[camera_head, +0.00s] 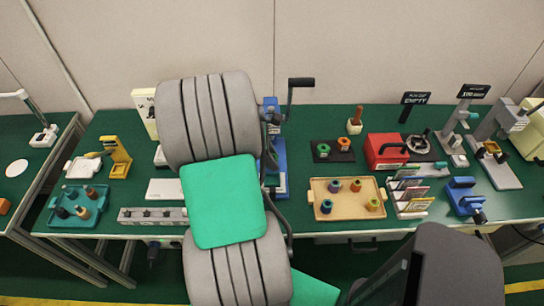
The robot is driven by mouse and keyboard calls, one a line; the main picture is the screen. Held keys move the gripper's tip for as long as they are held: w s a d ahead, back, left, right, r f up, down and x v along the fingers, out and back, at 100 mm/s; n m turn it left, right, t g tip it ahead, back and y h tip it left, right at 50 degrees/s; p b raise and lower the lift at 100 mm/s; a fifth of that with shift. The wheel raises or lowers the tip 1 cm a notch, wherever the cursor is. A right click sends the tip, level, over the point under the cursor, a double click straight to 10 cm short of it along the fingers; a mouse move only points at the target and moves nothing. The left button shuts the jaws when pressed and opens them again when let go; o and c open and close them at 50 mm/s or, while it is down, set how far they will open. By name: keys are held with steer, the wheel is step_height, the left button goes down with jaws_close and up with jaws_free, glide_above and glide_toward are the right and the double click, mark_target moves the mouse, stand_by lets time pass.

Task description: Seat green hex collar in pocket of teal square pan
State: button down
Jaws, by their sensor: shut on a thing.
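My gripper is not visible in the head view, so what it holds cannot be seen. A small green ring-like piece (323,149) sits on a black plate (333,158), left of an orange one; it looks like a hex collar, but its shape is too small to be sure. A teal tray (60,219) with several small upright pieces in it stands at the left of the bench. I cannot tell whether it is the teal square pan; no pocket can be made out.
A tan tray (345,214) holds several coloured collars. A red box (383,151), a card rack (412,207) and a blue fixture (461,194) crowd the right. A yellow stand (117,157) is at the left. Large grey ribbed shapes with a green panel hide the bench's middle.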

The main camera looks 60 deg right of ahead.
steer(key=shift+r+p, duration=0.2)
steer(key=shift+p, duration=0.15)
step_height(320, 180, down, 6)
steer(key=b, duration=0.3)
steer(key=shift+f, duration=0.1)
steer(key=shift+p, duration=1.15)
stand_by(0.8)
steer(key=shift+f+b, duration=0.5)
steer(key=shift+f, duration=0.35)
steer(key=c, duration=1)
jaws_free()
steer(key=shift+o, duration=0.2)
steer(key=v, duration=0.8)
